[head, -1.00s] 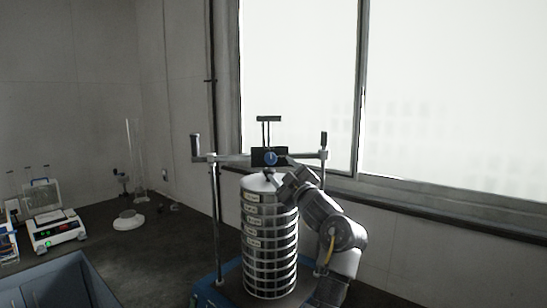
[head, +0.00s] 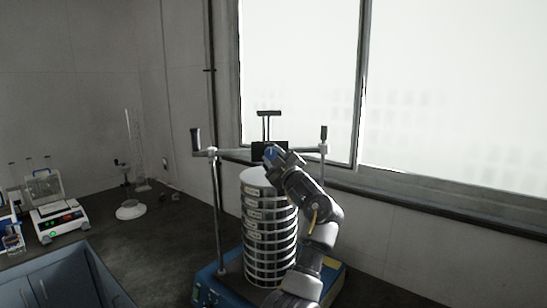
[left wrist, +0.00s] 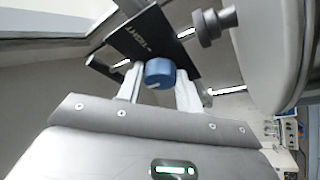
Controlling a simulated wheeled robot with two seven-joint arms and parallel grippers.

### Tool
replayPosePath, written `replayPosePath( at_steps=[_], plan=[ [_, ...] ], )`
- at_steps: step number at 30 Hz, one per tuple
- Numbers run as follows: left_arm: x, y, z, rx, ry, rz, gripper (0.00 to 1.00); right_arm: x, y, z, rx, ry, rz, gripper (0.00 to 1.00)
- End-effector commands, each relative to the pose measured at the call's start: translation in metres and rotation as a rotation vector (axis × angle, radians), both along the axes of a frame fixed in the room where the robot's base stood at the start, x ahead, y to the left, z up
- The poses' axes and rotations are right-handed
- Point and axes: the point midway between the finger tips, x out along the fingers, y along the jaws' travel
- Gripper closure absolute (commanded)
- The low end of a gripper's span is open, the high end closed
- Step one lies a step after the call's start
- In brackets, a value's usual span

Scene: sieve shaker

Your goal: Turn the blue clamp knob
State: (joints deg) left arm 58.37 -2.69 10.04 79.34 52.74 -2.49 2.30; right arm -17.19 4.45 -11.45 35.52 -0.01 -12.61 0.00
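The blue clamp knob (left wrist: 160,72) sits on a dark plate (left wrist: 150,45) with pale lettering, on the crossbar above the sieve stack. In the head view the knob (head: 270,152) is partly hidden by my left gripper (head: 276,156), which reaches it from the lower right. In the left wrist view, the fingers of my left gripper (left wrist: 160,82) stand on either side of the knob. They look open around it, with little space at the sides; contact is hard to judge. My right gripper is not in view.
The sieve stack (head: 257,230) stands on the blue shaker base (head: 215,285), below the crossbar. An upright rod (head: 217,215) with a black handle (head: 195,140) stands at its left. A blue-grey bin (head: 50,283) and a balance (head: 60,222) are at the left.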

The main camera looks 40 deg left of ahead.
Motion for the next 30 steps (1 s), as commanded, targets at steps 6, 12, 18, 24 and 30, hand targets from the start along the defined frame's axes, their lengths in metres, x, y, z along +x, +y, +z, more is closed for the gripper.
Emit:
replayPosePath(
  at_steps=[6, 12, 18, 24, 30],
  plan=[
    [-0.0001, -0.0001, -0.0001, 0.0, 0.001, 0.0, 0.87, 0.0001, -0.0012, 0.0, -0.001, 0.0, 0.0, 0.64],
    [-0.0004, 0.0002, -0.0008, 0.025, 0.026, 0.001, 0.87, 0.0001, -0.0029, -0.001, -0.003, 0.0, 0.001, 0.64],
    [-0.0011, 0.0014, -0.0023, 0.098, 0.103, 0.001, 0.87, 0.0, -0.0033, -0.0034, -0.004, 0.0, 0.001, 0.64],
    [-0.0023, 0.0019, -0.0025, 0.218, 0.226, 0.001, 0.87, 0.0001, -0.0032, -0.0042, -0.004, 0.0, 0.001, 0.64],
    [-0.0032, 0.0031, -0.0022, 0.349, 0.366, 0.002, 0.87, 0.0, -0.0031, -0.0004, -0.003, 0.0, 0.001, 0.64]
  ],
)
